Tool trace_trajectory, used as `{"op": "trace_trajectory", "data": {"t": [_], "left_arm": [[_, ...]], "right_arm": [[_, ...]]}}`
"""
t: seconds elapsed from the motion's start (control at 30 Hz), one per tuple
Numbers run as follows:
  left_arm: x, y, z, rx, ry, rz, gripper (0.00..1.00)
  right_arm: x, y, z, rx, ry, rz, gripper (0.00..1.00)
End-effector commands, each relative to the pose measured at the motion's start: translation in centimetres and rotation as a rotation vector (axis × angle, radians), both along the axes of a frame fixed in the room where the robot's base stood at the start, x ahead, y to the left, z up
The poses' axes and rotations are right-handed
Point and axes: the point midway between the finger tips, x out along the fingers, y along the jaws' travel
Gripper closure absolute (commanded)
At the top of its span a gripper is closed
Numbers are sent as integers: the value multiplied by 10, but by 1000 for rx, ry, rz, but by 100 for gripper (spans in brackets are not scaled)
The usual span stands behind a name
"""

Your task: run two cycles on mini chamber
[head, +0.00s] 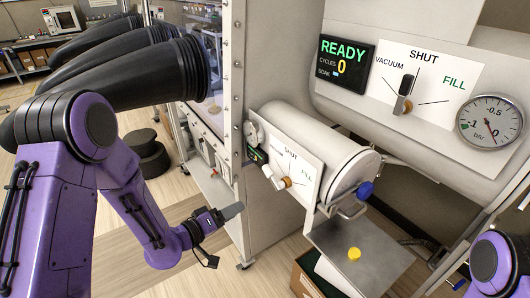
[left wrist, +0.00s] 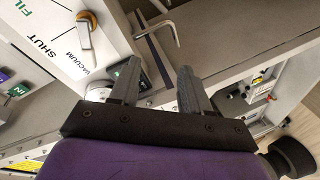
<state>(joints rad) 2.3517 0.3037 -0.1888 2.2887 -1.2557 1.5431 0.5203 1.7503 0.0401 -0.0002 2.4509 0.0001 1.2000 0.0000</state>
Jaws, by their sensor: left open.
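The mini chamber (head: 322,143) is a small white cylinder with a round door and a blue knob (head: 365,190). Its tilted valve panel (head: 298,165), marked SHUT and FILL, carries a small orange-ended handle (head: 285,183). The panel and handle (left wrist: 86,32) also show in the left wrist view, with VACUUM readable. A small dark display (head: 256,156) sits beside the panel; its text is too small to read. My left gripper (head: 238,211) is open and empty, below and left of the panel, apart from it. Its fingers (left wrist: 159,68) are spread in the wrist view. My right gripper does not show.
A large display (head: 344,64) reads READY, CYCLES 0. Beside it are a large valve handle (head: 404,93), near SHUT, and a gauge (head: 490,122). A metal tray (head: 385,265) holds a yellow piece (head: 354,254). Black glove sleeves (head: 130,70) jut out at upper left.

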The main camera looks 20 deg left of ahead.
Motion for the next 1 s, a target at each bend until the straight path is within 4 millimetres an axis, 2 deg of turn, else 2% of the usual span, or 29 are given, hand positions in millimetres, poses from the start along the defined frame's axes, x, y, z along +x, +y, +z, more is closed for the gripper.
{"op": "trace_trajectory", "data": {"t": [0.03,0.1,0.2,0.37,0.7,0.83,1.0], "left_arm": [[7,-2,45,-53,-65,-54,53],[9,-6,77,-105,-119,-124,53],[10,-10,98,-139,-153,-181,53],[26,-26,101,-144,-156,-200,53],[81,-69,100,-140,-155,-199,53],[90,-76,98,-141,-155,-197,53],[91,-77,97,-142,-156,-196,53]], "right_arm": [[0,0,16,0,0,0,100],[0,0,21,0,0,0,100],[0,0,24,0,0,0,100],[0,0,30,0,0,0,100],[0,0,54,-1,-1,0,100],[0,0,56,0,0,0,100],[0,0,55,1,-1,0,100]]}}
